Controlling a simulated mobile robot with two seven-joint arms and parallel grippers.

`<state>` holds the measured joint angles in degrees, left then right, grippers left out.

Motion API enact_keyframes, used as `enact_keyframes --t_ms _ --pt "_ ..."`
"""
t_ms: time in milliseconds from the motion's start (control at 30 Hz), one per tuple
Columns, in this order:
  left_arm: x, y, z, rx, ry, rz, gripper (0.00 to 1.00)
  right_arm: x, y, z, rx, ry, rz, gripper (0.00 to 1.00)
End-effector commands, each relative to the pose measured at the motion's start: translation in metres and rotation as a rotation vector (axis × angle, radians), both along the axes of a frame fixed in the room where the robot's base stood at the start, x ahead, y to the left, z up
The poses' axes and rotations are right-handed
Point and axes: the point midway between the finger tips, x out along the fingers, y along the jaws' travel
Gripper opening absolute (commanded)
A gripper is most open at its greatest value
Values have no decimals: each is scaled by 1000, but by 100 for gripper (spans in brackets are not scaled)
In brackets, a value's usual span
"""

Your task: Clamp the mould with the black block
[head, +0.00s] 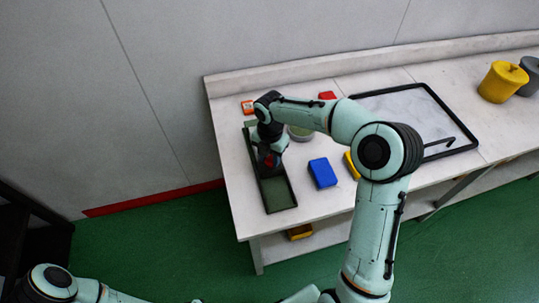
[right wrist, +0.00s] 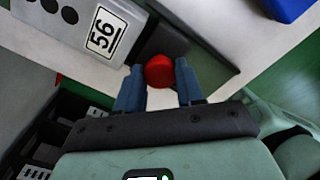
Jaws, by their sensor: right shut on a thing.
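My right gripper (head: 268,160) is low over a long dark-green tray (head: 280,196) with black rims at the left end of the white table. In the right wrist view its two blue fingers (right wrist: 160,88) are shut on a round red knob (right wrist: 159,71). A dark block-like surface (right wrist: 172,42) shows just beyond the knob; I cannot tell whether the two are joined. A light grey box with a "56" label (right wrist: 103,33) lies beside it. I cannot tell for sure which piece is the mould. My left gripper is out of view; only part of my left arm shows.
A blue box (head: 322,172) and a yellow item (head: 351,165) lie right of the tray. A round grey-green container (head: 300,133) is partly behind my arm. A black-framed mat (head: 410,103) fills the middle. A yellow pot (head: 500,84) and grey pot (head: 530,78) stand far right.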

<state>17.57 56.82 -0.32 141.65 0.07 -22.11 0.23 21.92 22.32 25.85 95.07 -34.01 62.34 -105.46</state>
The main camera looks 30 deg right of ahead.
Motion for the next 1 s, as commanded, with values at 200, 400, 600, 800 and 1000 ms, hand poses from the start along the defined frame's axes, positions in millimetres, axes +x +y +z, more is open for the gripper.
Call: enact_keyframes --t_ms 200,400,600,800,1000 --pt "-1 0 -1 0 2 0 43 -1 0 -2 0 1 -1 0" --pt "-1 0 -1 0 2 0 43 -1 0 -2 1 2 0 62" --pt "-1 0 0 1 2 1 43 -1 0 -2 1 2 0 62" --pt "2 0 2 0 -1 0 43 0 0 15 1 -1 -1 62" --pt "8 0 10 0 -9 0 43 2 0 60 0 -6 -1 62"
